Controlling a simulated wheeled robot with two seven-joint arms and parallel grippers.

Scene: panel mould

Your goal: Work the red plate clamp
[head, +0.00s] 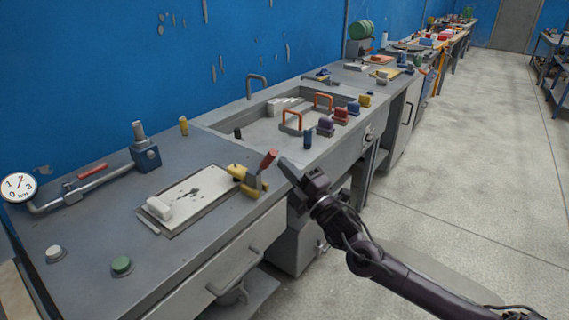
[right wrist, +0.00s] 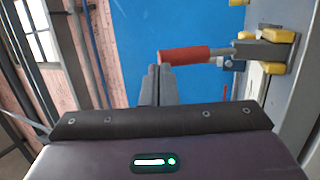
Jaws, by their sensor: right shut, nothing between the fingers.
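The plate clamp has a red handle (head: 269,159) that tilts up and to the right from a grey and yellow body (head: 250,181). It stands at the right end of a pale plate (head: 190,199) on the bench. In the right wrist view the red handle (right wrist: 186,55) lies across the picture just beyond the fingertips, with the clamp body (right wrist: 264,50) to its right. My right gripper (head: 285,167) is shut and empty, close beside the handle on its right. I cannot tell whether it touches the handle. My left gripper is not in view.
A gauge (head: 18,187) and pipe with a blue valve (head: 146,156) lie at the left. A green button (head: 122,265) and white button (head: 55,253) are near the front. A sink (head: 265,130) with orange handles lies beyond the clamp. The floor at right is clear.

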